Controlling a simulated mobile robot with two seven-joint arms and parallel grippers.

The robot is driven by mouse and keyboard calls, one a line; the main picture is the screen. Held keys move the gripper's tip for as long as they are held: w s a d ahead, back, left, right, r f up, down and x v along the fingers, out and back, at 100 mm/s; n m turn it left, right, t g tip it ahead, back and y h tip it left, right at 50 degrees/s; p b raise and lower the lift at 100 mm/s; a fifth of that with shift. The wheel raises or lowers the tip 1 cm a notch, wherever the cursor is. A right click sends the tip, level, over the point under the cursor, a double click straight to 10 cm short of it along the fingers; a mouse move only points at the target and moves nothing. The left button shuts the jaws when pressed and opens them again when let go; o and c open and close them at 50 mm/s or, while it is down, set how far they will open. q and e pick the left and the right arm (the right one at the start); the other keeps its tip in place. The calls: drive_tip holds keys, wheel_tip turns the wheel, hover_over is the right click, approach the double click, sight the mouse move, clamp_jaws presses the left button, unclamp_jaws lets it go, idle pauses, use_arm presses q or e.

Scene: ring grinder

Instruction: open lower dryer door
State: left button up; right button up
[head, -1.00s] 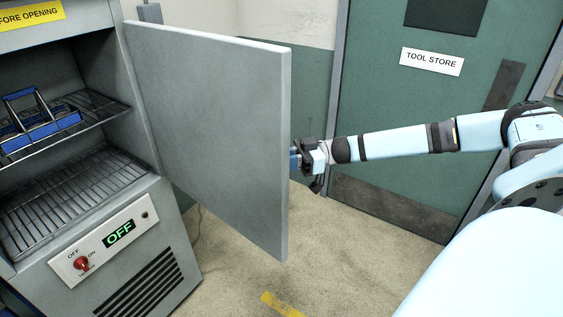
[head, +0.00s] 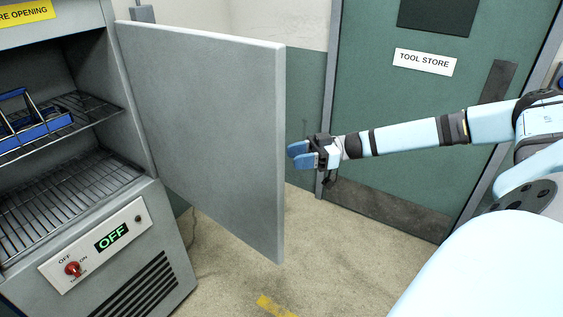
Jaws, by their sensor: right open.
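The grey dryer door (head: 205,130) stands swung wide open on its hinge, to the right of the dryer cabinet (head: 150,215). The cabinet's inside shows two wire racks, the lower one (head: 70,195) bare. My right gripper (head: 298,154) is open and empty, just right of the door's free edge, with a small gap between them in the picture. Its blue fingertips point left toward the door. The door's handle is not visible from this side. My left gripper is not in view.
A blue wire-handled carrier (head: 30,125) sits on the upper rack. The control panel (head: 98,243) reads OFF beside a red knob. A green door labelled TOOL STORE (head: 420,120) stands behind my right arm. The floor (head: 330,250) below the gripper is clear.

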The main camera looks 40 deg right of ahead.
drive_tip(key=b+v, duration=0.1)
drive_tip(key=v, duration=0.7)
drive_tip(key=shift+d, duration=0.1)
idle(0.4)
